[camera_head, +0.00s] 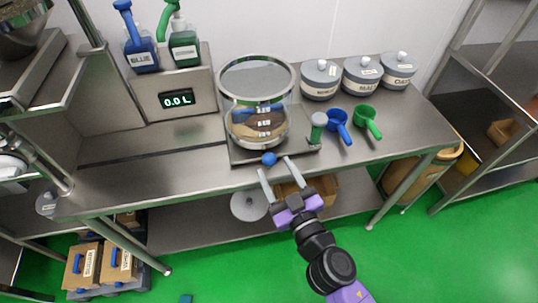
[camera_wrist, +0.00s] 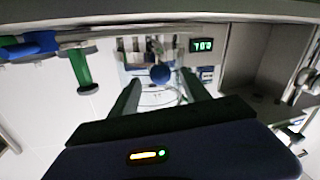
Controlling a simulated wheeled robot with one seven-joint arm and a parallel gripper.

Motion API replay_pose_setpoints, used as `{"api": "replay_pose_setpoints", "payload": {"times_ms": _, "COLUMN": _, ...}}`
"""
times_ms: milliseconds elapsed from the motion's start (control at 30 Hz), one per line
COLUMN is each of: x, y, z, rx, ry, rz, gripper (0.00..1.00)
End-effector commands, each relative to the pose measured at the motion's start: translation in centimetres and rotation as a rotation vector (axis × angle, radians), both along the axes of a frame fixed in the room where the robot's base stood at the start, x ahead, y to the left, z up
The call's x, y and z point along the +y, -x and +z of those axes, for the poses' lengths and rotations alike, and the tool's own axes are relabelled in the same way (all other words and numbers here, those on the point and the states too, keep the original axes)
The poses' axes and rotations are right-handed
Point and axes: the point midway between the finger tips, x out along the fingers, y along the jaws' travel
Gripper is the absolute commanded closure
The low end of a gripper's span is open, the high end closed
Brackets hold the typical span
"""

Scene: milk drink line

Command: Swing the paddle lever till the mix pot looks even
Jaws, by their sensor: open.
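The mix pot (camera_head: 257,108) is a large clear vessel on a metal base on the steel table; its contents show uneven brown and pale bands. The paddle lever's blue ball knob (camera_head: 269,159) sticks out at the front of the base. The knob also shows in the wrist view (camera_wrist: 160,74), between and beyond my fingertips. My gripper (camera_head: 276,168) is open, its two fingers spread at the table's front edge, close to the knob. I cannot tell whether a finger touches it. Nothing is held.
A green-handled tool (camera_head: 317,127), a blue scoop (camera_head: 339,124) and a green scoop (camera_head: 367,121) lie right of the pot. Several lidded jars (camera_head: 321,79) stand behind them. A display (camera_head: 177,100) reads 0.0 L, below blue (camera_head: 138,50) and green (camera_head: 184,48) dispensers.

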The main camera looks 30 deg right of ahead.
Motion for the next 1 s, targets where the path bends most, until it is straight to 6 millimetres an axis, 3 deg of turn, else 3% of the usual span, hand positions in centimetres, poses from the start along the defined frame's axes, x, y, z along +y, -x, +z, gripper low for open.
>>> {"api": "replay_pose_setpoints", "payload": {"times_ms": 300, "x": -0.2, "y": -4.1, "z": 0.2, "rx": -0.001, "ry": 0.000, "rz": 0.001, "gripper": 0.45}}
{"api": "replay_pose_setpoints", "payload": {"times_ms": 700, "x": -0.3, "y": -4.8, "z": 0.0, "rx": 0.000, "ry": 0.001, "rz": 0.001, "gripper": 0.45}}
{"api": "replay_pose_setpoints", "payload": {"times_ms": 1000, "x": -0.3, "y": -4.7, "z": 0.0, "rx": 0.000, "ry": 0.001, "rz": 0.001, "gripper": 1.00}}
